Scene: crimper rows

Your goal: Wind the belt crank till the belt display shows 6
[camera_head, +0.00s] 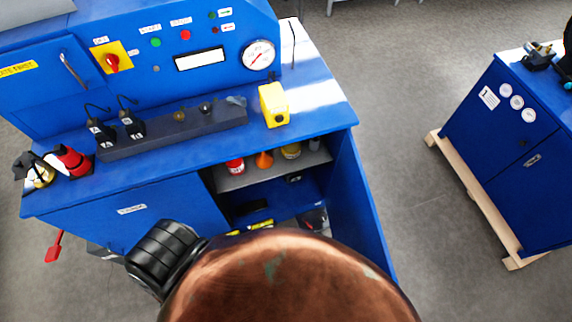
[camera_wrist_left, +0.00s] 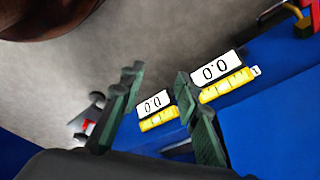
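My left gripper (camera_wrist_left: 160,72) shows in the left wrist view with its two dark green fingers apart and nothing between them. Beyond the fingers are two white displays, a nearer-centre one (camera_wrist_left: 154,104) and a larger one (camera_wrist_left: 215,69), both reading 0.0. Each has a yellow block beside it. I cannot tell which is the belt display. A red part (camera_wrist_left: 303,27) near a yellow bar sits at the upper right; I cannot tell whether it is the belt crank. In the head view the left fingers are hidden, and my right gripper is not visible.
A blue cabinet (camera_head: 95,203) has a control panel, gauge (camera_head: 258,55), dark rail (camera_head: 170,133) and yellow box (camera_head: 274,104) on top. Its open shelf holds small items. A copper-coloured rounded surface blocks the bottom. Another blue cabinet (camera_head: 518,150) stands right across clear floor.

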